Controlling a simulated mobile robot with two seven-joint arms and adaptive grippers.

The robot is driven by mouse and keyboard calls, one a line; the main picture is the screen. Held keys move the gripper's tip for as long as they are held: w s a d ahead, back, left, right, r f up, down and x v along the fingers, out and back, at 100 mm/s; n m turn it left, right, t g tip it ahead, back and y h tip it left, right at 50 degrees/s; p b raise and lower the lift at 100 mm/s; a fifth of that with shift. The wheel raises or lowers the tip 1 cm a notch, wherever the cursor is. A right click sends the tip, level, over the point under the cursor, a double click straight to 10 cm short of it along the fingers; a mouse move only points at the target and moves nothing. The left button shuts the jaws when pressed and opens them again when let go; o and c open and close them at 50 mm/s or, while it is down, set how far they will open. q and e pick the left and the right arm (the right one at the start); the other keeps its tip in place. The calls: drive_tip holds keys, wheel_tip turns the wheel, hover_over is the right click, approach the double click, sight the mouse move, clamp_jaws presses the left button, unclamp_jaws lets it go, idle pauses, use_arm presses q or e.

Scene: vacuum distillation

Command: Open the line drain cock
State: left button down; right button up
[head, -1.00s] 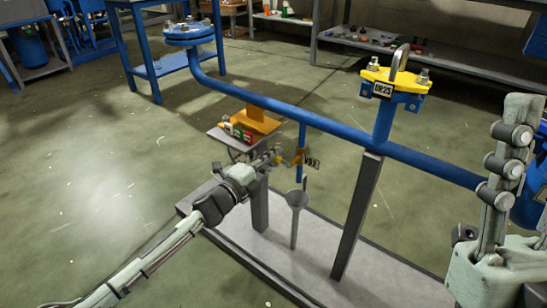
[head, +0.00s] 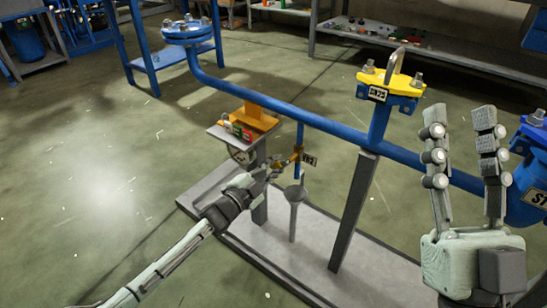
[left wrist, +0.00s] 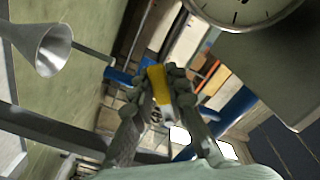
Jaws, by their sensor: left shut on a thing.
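The line drain cock (head: 298,151) is a small brass-yellow valve on a thin blue pipe hanging from the long blue line. A small dark tag (head: 309,160) sits beside it. My left gripper (head: 275,169) reaches it from the left. In the left wrist view, its fingers (left wrist: 156,88) are shut on the yellow handle (left wrist: 158,84) of the cock. The fingers partly hide the handle and cock body. A grey funnel (head: 295,196) stands on a stem below the cock and shows in the left wrist view (left wrist: 42,48). My right gripper (head: 461,112) is open and empty, fingers upward.
The blue line (head: 270,104) runs across on grey posts over a grey base plate (head: 325,249). A yellow flange (head: 391,79) with bolts stands on it. A small shelf with coloured items (head: 236,130) is behind the left gripper. A round gauge (left wrist: 240,14) is close in the left wrist view.

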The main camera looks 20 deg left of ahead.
use_arm(q)
drive_tip(key=n, duration=0.2)
drive_tip(key=d+f+n+p, duration=0.1)
drive_tip(key=shift+s+n, duration=0.25)
drive_tip(key=shift+n, duration=0.05)
drive_tip(key=shift+s+d+f+n+p, duration=0.1)
drive_tip(key=shift+d+f+n+p, duration=0.15)
drive_tip(key=shift+n, duration=0.5)
drive_tip(key=shift+s+d+f+n+p, duration=0.15)
drive_tip(key=shift+d+n+p, duration=0.2)
drive_tip(key=shift+n, duration=0.4)
use_arm(e)
drive_tip(key=shift+w+a+f+g+h, duration=0.1)
drive_tip(key=shift+w+a+f+g, duration=0.25)
drive_tip(key=shift+f+g, duration=0.4)
drive_tip(key=shift+w+a+f+g+h, duration=0.1)
drive_tip(key=shift+w+a+f+g, duration=0.25)
drive_tip(key=shift+f+g, duration=0.35)
drive_tip(key=shift+w+a+f+g+h, duration=0.1)
drive_tip(key=shift+w+a+f+g, duration=0.15)
drive_tip(key=shift+w+f+g, duration=0.35)
drive_tip(key=shift+s+f, duration=0.15)
drive_tip(key=shift+f, duration=0.15)
use_arm(q)
drive_tip(key=c, duration=1.5)
unclamp_jaws()
drive_tip(key=shift+d+f, duration=0.1)
